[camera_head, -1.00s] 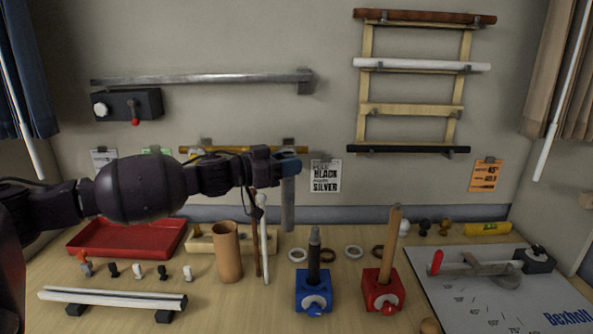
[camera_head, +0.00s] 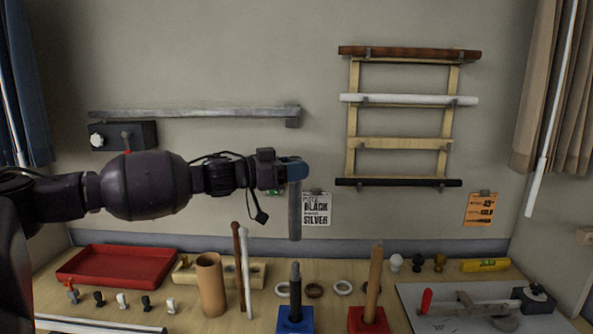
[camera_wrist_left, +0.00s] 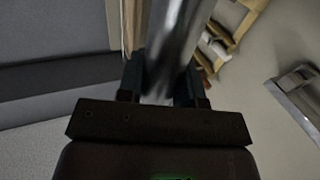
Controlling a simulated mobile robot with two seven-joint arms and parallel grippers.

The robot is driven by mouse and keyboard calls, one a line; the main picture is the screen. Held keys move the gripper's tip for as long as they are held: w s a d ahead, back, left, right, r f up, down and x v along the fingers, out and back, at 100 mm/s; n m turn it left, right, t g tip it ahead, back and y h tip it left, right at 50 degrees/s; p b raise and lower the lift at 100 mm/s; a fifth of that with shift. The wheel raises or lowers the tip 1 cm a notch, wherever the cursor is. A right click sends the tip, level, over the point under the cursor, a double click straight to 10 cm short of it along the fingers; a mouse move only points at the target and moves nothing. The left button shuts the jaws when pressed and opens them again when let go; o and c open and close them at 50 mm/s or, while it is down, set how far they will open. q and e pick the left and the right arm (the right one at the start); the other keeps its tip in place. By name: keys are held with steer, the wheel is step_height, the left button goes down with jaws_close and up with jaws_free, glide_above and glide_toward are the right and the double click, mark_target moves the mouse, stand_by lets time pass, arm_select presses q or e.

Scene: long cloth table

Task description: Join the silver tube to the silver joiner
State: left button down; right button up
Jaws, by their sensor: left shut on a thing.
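My left gripper (camera_head: 292,170) is shut on the silver tube (camera_head: 295,212). The tube hangs upright below the fingers, in front of the wall, with its lower end above the table. In the left wrist view the tube (camera_wrist_left: 172,45) runs between the two fingers (camera_wrist_left: 158,88). Below the tube in the head view, a blue holder (camera_head: 295,321) holds an upright dark post with a grey tip (camera_head: 295,272). I cannot tell whether that tip is the silver joiner. A clear gap shows between the tube and this post. My right gripper is not in view.
A red holder (camera_head: 368,322) with a wooden rod (camera_head: 374,275) stands right of the blue one. A brown cup (camera_head: 211,285), two thin upright rods and a red tray (camera_head: 118,265) are left. A wall rack (camera_head: 404,144) holds several tubes. Rings lie behind the holders.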

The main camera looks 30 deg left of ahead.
mark_target(289, 212)
arm_select(q)
steer(key=shift+f+b, duration=1.3)
steer(key=shift+f, duration=1.6)
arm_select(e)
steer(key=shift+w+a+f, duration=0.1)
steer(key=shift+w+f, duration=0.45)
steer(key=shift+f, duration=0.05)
arm_select(q)
steer(key=shift+p, duration=1.35)
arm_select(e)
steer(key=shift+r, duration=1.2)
arm_select(q)
steer(key=shift+f+b, duration=0.7)
steer(key=shift+f, duration=1.7)
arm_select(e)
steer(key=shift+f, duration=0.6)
arm_select(q)
steer(key=c, duration=0.7)
jaws_free()
